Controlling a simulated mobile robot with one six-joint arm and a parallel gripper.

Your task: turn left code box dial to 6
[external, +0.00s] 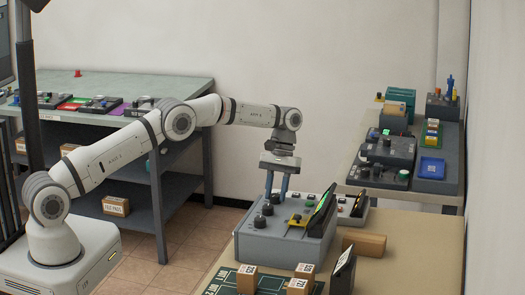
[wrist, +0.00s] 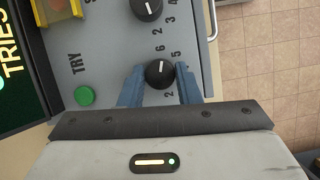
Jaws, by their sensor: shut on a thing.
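The grey code box (external: 285,243) stands on the tan table, with several black dials on its top. My gripper (external: 277,190) points down at the box, its blue fingers shut on either side of one black dial (wrist: 160,74). In the wrist view this dial's white mark points up, near the printed 6 and 5; I cannot tell exactly which it meets. A second black dial (wrist: 147,9) with its own numbers sits above it, clear of my fingers. A green TRY button (wrist: 84,96) lies left of the held dial.
A yellow part (external: 297,220) and a tilted display with green light (external: 319,212) rise at the box's right. Several cardboard boxes (external: 298,287) and a dark upright panel (external: 343,271) stand in front. Another grey table behind holds more devices.

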